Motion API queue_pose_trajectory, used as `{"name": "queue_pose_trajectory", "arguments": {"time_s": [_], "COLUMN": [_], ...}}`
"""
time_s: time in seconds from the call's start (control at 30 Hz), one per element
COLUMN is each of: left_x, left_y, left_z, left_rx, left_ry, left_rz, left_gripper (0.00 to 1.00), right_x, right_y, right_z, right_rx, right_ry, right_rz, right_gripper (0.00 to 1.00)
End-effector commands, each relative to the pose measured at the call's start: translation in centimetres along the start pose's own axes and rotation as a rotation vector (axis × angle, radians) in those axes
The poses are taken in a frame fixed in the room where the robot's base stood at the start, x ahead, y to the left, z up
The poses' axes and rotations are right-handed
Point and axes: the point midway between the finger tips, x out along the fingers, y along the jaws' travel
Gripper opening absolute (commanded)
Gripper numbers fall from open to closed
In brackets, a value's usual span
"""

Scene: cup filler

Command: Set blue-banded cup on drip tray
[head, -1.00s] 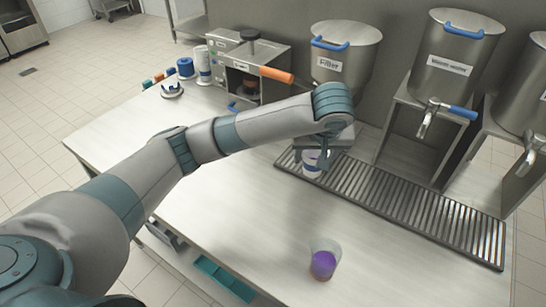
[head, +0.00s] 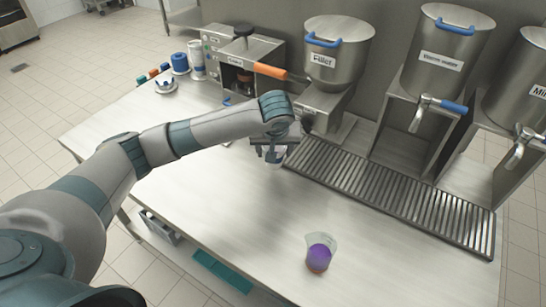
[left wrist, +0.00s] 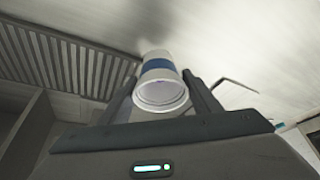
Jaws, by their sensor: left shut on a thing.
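My left gripper (head: 274,145) is shut on the blue-banded cup (head: 275,160). The cup is white, with its blue band (left wrist: 158,66) showing in the left wrist view between the two fingers, one pale round end facing the camera. In the head view the cup is mostly hidden under the gripper. It is just left of the left end of the drip tray (head: 390,195), a long slatted metal grate. The tray also shows at the upper left of the left wrist view (left wrist: 70,62). I cannot tell whether the cup touches the counter. My right gripper is not in view.
A clear cup with purple contents (head: 319,253) stands on the counter (head: 200,205) near the front edge. Metal dispensers, one labelled Filler (head: 338,50), stand behind the tray. A machine with an orange handle (head: 271,71) is behind my arm. The counter's middle is clear.

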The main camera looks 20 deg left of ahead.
Motion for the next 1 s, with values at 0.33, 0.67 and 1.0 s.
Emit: {"name": "queue_pose_trajectory", "arguments": {"time_s": [0.33, 0.67, 1.0], "left_x": [0.4, 2.5, 4.1], "left_y": [-0.3, -0.4, -0.4], "left_z": [-0.1, 0.9, 1.6], "left_rx": [0.001, 0.001, 0.001], "left_ry": [0.0, -0.003, 0.0], "left_rz": [0.0, -0.003, 0.0], "left_gripper": [0.35, 0.35, 0.35], "right_x": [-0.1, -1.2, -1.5], "right_y": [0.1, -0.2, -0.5], "right_z": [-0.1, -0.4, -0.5], "right_rx": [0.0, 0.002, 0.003], "right_ry": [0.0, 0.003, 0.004], "right_rz": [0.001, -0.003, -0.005], "right_gripper": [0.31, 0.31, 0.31]}}
